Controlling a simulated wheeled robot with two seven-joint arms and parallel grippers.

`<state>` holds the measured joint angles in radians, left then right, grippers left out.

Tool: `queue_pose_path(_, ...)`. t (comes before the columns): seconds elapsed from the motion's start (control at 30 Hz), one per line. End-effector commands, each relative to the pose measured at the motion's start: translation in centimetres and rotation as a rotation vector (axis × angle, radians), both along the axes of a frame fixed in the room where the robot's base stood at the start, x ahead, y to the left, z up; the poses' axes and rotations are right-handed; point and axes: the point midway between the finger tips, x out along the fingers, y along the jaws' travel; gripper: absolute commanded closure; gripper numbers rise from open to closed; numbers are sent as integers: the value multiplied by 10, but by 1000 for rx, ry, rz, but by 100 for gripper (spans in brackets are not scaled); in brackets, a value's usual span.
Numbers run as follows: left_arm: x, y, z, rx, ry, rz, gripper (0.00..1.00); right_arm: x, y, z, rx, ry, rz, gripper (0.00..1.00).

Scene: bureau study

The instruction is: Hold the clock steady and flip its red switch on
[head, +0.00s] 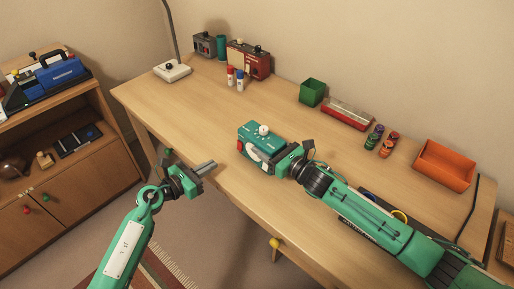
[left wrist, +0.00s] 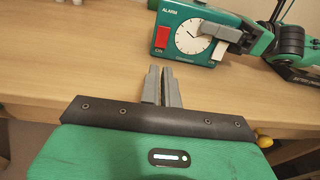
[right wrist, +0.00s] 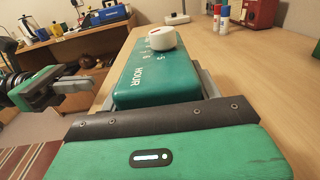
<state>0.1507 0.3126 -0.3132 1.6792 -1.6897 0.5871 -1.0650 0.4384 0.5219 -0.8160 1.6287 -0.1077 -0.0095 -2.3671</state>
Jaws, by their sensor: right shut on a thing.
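The teal alarm clock (head: 258,134) stands near the front edge of the desk. In the left wrist view its front (left wrist: 185,20) shows a white dial (left wrist: 192,36), the word ALARM and a red switch (left wrist: 162,37) above the label ON. I cannot tell the switch's position. The right wrist view shows its long top (right wrist: 140,75) with the word HOUR and a white knob (right wrist: 161,37). My right gripper (head: 284,156) is shut on the clock from the right. My left gripper (head: 210,165) is empty, fingers together, in front of the desk edge and apart from the clock.
The desk (head: 180,115) is clear around the clock's left. A green box (head: 312,92), a red tin (head: 346,114), small jars (head: 380,140) and an orange tray (head: 444,165) stand behind and right. Red and blue bottles (head: 235,78) stand at the back. A cabinet (head: 70,170) is at left.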

Motion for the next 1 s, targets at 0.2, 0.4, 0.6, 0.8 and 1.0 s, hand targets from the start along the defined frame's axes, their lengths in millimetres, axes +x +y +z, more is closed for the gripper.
queue_pose_path(0.2,-20,24,2,19,-17,-2,100,0,0,-1,-1,1,-1,71)
queue_pose_path(0.4,-30,34,5,24,-24,-5,100,0,0,-1,-1,1,-1,71)
queue_pose_path(0.6,-31,34,5,22,-24,-5,100,0,0,-1,-1,1,-1,71)
queue_pose_path(0.8,-29,32,5,21,-23,-5,100,0,0,-1,-1,1,-1,71)
queue_pose_path(1.0,-13,14,4,19,-25,-5,100,0,0,-1,-1,1,-1,71)
